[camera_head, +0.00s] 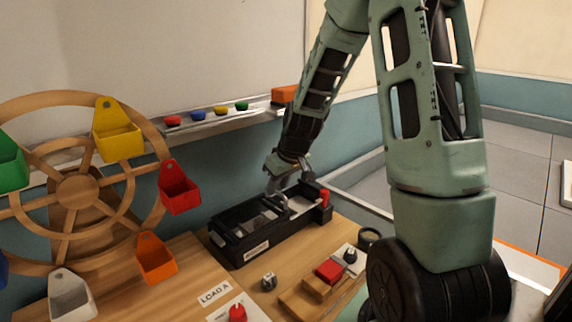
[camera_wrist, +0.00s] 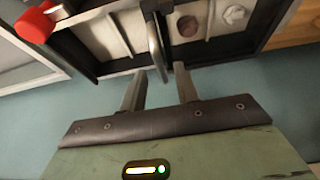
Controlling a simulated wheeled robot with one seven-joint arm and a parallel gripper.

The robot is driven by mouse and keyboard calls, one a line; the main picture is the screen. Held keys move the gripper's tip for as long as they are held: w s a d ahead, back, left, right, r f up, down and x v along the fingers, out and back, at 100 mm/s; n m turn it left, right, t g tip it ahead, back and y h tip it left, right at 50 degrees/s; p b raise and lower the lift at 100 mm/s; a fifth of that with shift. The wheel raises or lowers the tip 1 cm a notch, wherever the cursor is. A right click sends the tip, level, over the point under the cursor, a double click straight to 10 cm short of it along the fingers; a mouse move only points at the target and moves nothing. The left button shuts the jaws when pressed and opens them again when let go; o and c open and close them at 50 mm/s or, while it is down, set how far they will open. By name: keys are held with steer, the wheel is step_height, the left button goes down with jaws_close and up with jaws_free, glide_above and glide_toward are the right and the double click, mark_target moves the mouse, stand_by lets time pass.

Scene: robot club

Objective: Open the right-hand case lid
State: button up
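A long black case (camera_head: 268,240) stands on the wooden table in the head view, with a pale label on its front wall. Its dark edge and pale inside panel with round shapes also fill the top of the wrist view (camera_wrist: 85,57). A thin grey metal bar (camera_wrist: 156,55) at the case lies between my fingertips, apart from both. My gripper (camera_head: 288,182) is over the right part of the case, fingers spread; its fingers also show in the wrist view (camera_wrist: 159,72). I cannot tell the lid's exact position, as my gripper partly covers it.
A red knob (camera_head: 325,197) is at the case's right end. A wooden wheel (camera_head: 75,190) with coloured buckets stands left. In front lie a red block (camera_head: 329,270), a small grey knob (camera_head: 269,282) and a "LOAD A" label (camera_head: 214,294). A marker ledge (camera_head: 215,122) runs behind.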

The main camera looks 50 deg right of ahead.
steer(key=p+v, duration=0.1)
steer(key=v, duration=1.5)
steer(key=shift+r, duration=0.35)
steer(key=shift+a, duration=0.1)
steer(key=s+a+f+n+g+y+p, duration=0.2)
steer(key=a+n+p, duration=0.15)
steer(key=a, duration=1.65)
steer(key=s+a+f+n+g+p, duration=0.1)
steer(key=s+a+n, duration=0.1)
steer(key=s+a, duration=0.5)
steer(key=s+a+f+n+g+h+p, duration=0.1)
steer(key=s+a+n, duration=0.1)
steer(key=s+a, duration=0.5)
steer(key=shift+s+n+g, duration=0.3)
steer(key=shift+s+n, duration=0.05)
steer(key=shift+s, duration=0.7)
